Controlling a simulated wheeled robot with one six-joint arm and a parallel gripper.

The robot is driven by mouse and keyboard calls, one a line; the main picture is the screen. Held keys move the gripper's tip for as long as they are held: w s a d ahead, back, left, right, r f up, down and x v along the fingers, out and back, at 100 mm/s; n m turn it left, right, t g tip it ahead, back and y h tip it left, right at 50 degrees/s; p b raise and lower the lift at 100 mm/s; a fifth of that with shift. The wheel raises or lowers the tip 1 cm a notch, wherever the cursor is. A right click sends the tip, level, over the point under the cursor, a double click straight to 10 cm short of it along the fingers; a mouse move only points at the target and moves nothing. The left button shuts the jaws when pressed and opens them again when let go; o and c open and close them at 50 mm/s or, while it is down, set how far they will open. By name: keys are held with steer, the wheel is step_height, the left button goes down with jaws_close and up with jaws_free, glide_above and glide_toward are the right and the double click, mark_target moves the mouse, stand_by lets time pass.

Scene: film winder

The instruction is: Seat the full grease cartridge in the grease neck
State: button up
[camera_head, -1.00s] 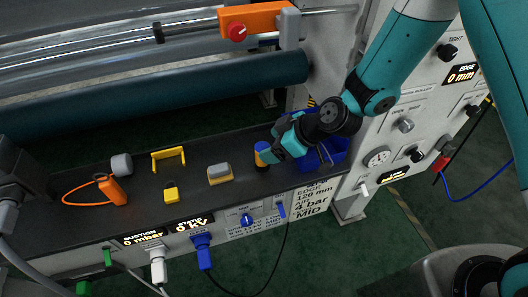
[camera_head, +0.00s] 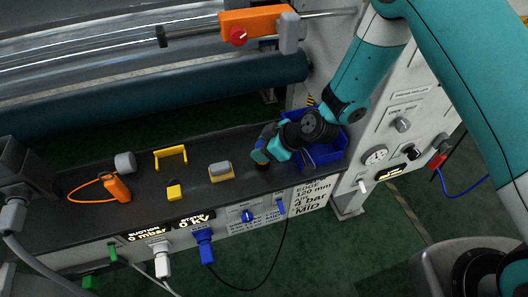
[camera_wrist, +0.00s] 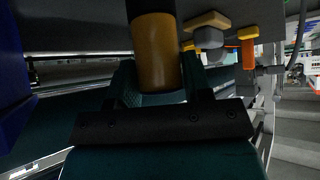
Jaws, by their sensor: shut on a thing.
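An orange-brown cylinder with a black end, which looks like the grease cartridge (camera_wrist: 155,50), is between my gripper's fingers in the wrist view. My gripper (camera_wrist: 160,90) is shut on it. In the head view my gripper (camera_head: 270,147) is low over the right end of the dark bench, left of the blue bin. There the cartridge (camera_head: 260,158) is mostly hidden by the fingers, and its lower end is at or near the bench top. I cannot make out the grease neck in either view.
A blue bin (camera_head: 328,158) stands close on the right. A grey-and-yellow block (camera_head: 221,171), a yellow padlock-like piece (camera_head: 174,190), a yellow handle (camera_head: 171,156), a grey cylinder (camera_head: 125,163) and an orange tag (camera_head: 117,188) lie on the bench. A dark roller (camera_head: 150,98) runs behind.

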steer(key=shift+r, duration=0.1)
step_height(320, 180, up, 10)
steer(key=shift+f+b, duration=0.1)
steer(key=shift+b, duration=1.15)
steer(key=o, duration=0.4)
steer(key=c, duration=0.4)
steer(key=shift+d, duration=0.1)
